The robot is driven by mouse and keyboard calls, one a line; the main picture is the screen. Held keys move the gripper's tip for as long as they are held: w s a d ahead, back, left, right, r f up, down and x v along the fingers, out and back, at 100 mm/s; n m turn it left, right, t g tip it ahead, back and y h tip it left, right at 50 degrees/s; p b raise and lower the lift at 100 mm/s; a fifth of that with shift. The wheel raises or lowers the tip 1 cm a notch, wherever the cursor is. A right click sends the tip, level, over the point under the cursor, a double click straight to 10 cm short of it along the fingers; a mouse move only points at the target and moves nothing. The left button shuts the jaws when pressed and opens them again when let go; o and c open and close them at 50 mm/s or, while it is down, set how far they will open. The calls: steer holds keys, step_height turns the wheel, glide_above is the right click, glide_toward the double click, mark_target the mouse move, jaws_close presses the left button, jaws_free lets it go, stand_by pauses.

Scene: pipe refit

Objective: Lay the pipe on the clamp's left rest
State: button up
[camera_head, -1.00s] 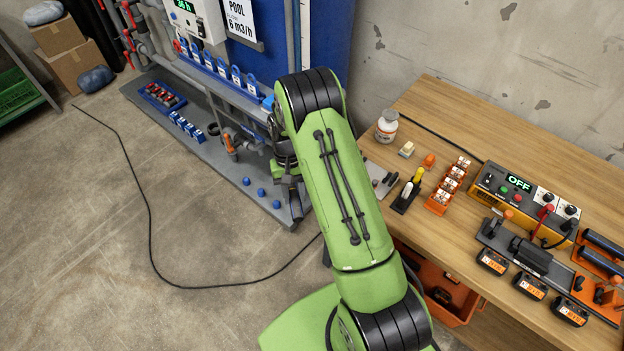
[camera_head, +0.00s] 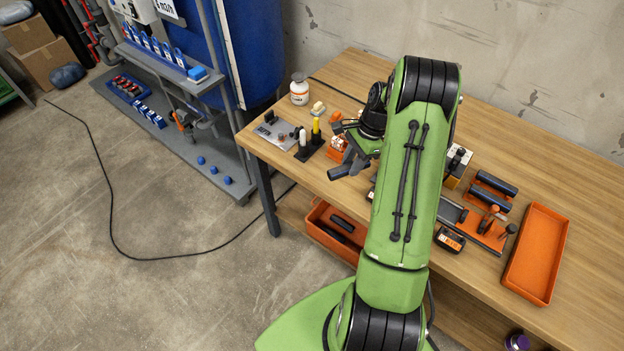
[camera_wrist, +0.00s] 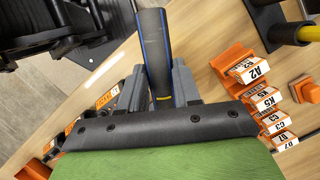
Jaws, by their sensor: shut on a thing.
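My gripper (camera_head: 358,158) is over the workbench, left of the raised green arm. It is shut on a dark grey pipe (camera_wrist: 154,45) with a blue stripe, whose near part lies between the two grey fingers (camera_wrist: 158,92) in the wrist view. The pipe's end (camera_head: 342,172) points towards the bench's front left in the head view and appears held above the bench.
An orange tray (camera_head: 537,252) and a cradle with dark pipes (camera_head: 492,190) are at the right. A pen stand (camera_head: 310,146), a white bottle (camera_head: 299,90) and labelled orange blocks (camera_wrist: 262,98) are near my gripper. A battery (camera_head: 450,240) lies at the front edge.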

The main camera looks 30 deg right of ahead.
steer(key=s+d+m+t+b, duration=0.1)
steer(key=s+d+m, duration=0.2)
steer(key=d+m, duration=0.1)
steer(key=s+d+m+t+h+b, duration=0.1)
steer(key=s+d+m+b, duration=0.1)
steer(key=s+d+m, duration=0.1)
steer(key=s+d+m+h+b, duration=0.1)
steer(key=s+d+m+b, duration=0.1)
steer(key=d+m, duration=0.3)
steer(key=shift+s+d+t, duration=0.4)
steer(key=shift+d, duration=0.2)
steer(key=shift+r, duration=0.3)
steer(key=shift+f+p, duration=0.25)
steer(key=shift+p, duration=0.45)
steer(key=shift+f, duration=0.15)
steer(key=shift+f, duration=0.4)
steer(key=shift+f, duration=0.1)
steer(key=shift+f+b, duration=0.5)
steer(key=shift+f, duration=0.35)
steer(key=shift+f, duration=0.3)
